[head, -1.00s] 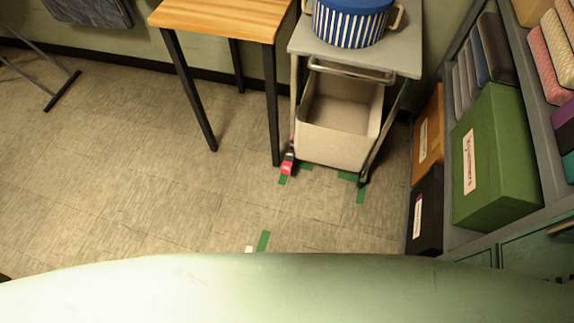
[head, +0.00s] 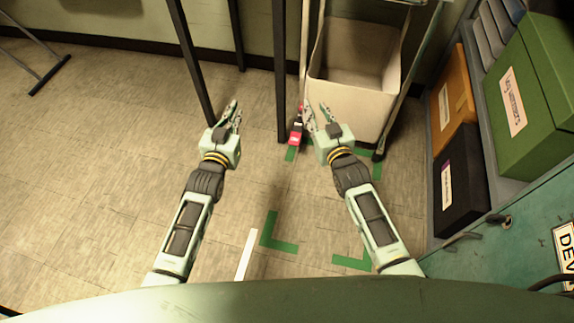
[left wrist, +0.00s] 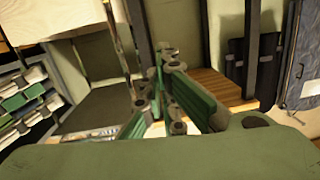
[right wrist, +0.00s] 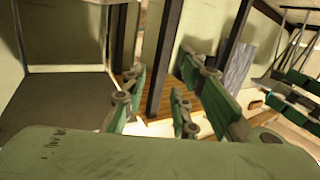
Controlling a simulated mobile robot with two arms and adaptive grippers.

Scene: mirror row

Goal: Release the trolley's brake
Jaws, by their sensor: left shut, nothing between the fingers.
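The trolley stands at the upper right of the head view, with a pale bin (head: 350,60) in its frame. At its near left foot is a red and black brake pedal (head: 296,136). The brake's exact setting is too small to read. My left gripper (head: 234,110) is shut and empty, left of the pedal and apart from it. My right gripper (head: 317,113) is open and empty, just right of the pedal in the picture, in front of the bin. Whether it touches either one is unclear. Neither wrist view clearly shows the pedal.
Dark table legs (head: 281,80) stand just left of the trolley. A shelf with a green box (head: 525,95), an orange box (head: 450,85) and a black box (head: 460,185) lies to the right. Green tape (head: 275,235) marks the floor.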

